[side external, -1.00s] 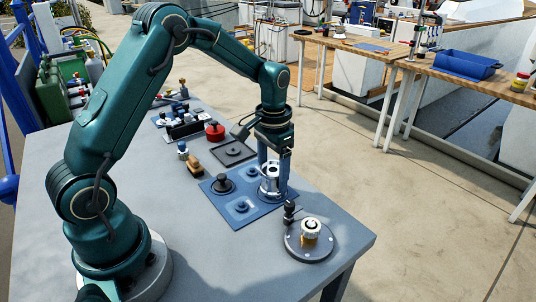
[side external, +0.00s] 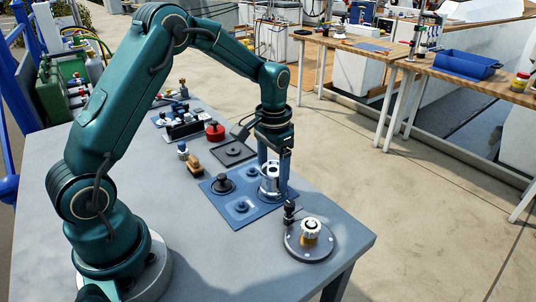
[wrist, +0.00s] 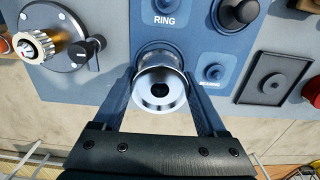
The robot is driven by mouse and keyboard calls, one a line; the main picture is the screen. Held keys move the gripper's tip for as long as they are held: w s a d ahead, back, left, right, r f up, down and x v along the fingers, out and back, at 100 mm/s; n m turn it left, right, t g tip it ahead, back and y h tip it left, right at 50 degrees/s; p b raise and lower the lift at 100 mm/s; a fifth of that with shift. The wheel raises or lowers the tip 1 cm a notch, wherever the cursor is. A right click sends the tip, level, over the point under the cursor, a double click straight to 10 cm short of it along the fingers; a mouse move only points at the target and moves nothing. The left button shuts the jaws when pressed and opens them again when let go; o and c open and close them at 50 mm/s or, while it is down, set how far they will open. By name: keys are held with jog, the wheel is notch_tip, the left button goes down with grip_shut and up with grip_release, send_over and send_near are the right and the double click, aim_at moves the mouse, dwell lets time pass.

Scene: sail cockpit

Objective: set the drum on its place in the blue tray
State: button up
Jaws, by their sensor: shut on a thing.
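The drum (side external: 270,184) is a shiny silver cylinder with a dark central hole, upright at the right corner of the blue tray (side external: 222,207). My gripper (side external: 272,188) points down over that corner and is shut on the drum, one finger on each side. In the wrist view the drum (wrist: 160,88) sits between the two fingers of my gripper (wrist: 160,98), over a round recess in the blue tray (wrist: 110,60). The drum hides most of that recess. I cannot tell whether its base touches the tray floor.
A grey round plate with a brass-and-white part (side external: 311,229) and a black lever (side external: 289,211) stands close in front of the tray. A black knobbed part (side external: 222,183) sits in the tray. A dark square plate (side external: 233,152), a red pot (side external: 215,131) and small parts lie behind.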

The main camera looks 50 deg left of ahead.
aim_at(273, 170)
jog(key=shift+f, duration=0.55)
jog(key=o, duration=1.4)
jog(key=shift+c, duration=0.2)
jog(key=shift+r, duration=5.5)
